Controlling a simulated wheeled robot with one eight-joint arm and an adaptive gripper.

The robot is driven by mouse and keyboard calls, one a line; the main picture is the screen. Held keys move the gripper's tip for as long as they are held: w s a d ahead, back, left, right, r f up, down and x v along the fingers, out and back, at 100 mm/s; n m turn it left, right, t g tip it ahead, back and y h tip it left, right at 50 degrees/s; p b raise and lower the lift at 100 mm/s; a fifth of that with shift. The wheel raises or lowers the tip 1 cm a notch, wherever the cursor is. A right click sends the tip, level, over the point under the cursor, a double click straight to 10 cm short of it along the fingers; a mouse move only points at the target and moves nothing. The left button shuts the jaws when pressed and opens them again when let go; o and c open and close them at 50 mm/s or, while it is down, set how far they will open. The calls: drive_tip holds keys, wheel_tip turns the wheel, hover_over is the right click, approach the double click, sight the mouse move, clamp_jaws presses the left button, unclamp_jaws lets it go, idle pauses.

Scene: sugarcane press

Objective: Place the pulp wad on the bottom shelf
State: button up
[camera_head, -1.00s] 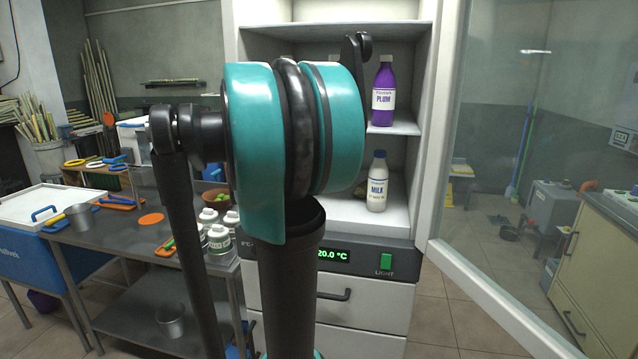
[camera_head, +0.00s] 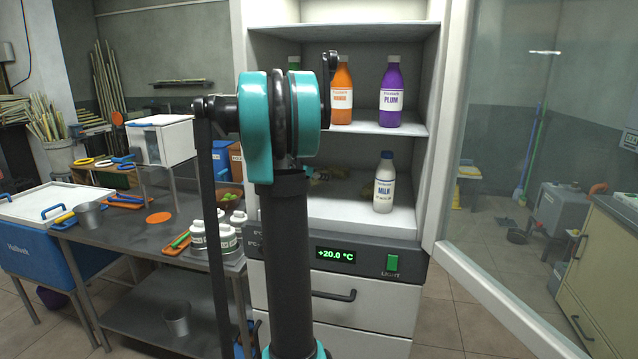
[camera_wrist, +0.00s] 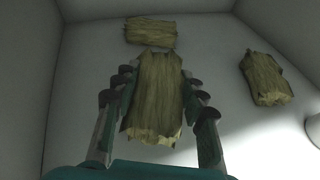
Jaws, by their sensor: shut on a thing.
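The pulp wad (camera_wrist: 155,98) is a tan, fibrous block. In the wrist view it lies between the two fingers of my gripper (camera_wrist: 157,77), which is shut on it. Below it is the pale floor of the bottom shelf (camera_wrist: 75,75); whether the wad touches it I cannot tell. Two more wads lie there, one beyond the fingertips (camera_wrist: 151,32) and one to the right (camera_wrist: 266,79). In the head view the bottom shelf (camera_head: 345,218) is the lower compartment of the open cabinet.
A milk bottle (camera_head: 384,184) stands at the right of the bottom shelf. An orange bottle (camera_head: 342,92) and a purple plum bottle (camera_head: 391,93) stand on the shelf above. The glass door (camera_head: 520,150) is swung open to the right. A metal table (camera_head: 130,238) stands left.

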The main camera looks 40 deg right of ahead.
drive_tip(key=shift+w+d+f, duration=0.15)
drive_tip(key=shift+f, duration=1.3)
drive_tip(key=o, duration=1.2)
drive_tip(key=v, duration=1.2)
